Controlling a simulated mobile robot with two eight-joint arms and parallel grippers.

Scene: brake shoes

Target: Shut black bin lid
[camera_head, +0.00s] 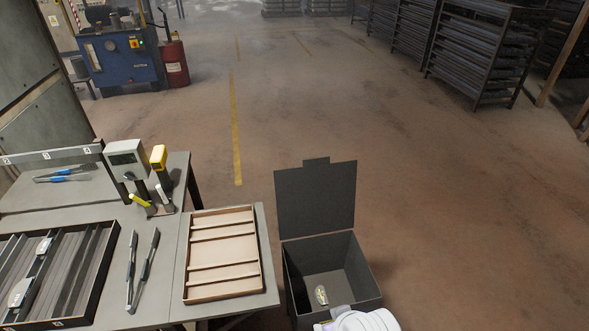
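The black bin (366,283) stands on the floor to the right of the table, at the bottom of the head view. Its lid (316,200) is open and stands roughly upright along the bin's far edge, with a small tab at the top. A small pale metallic object (321,295) shows inside the bin; I cannot tell exactly what it is. A white rounded part, likely of my own arm, covers part of the bin's near side at the bottom edge. Neither of my grippers can be made out.
The floor behind and right of the bin is clear.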

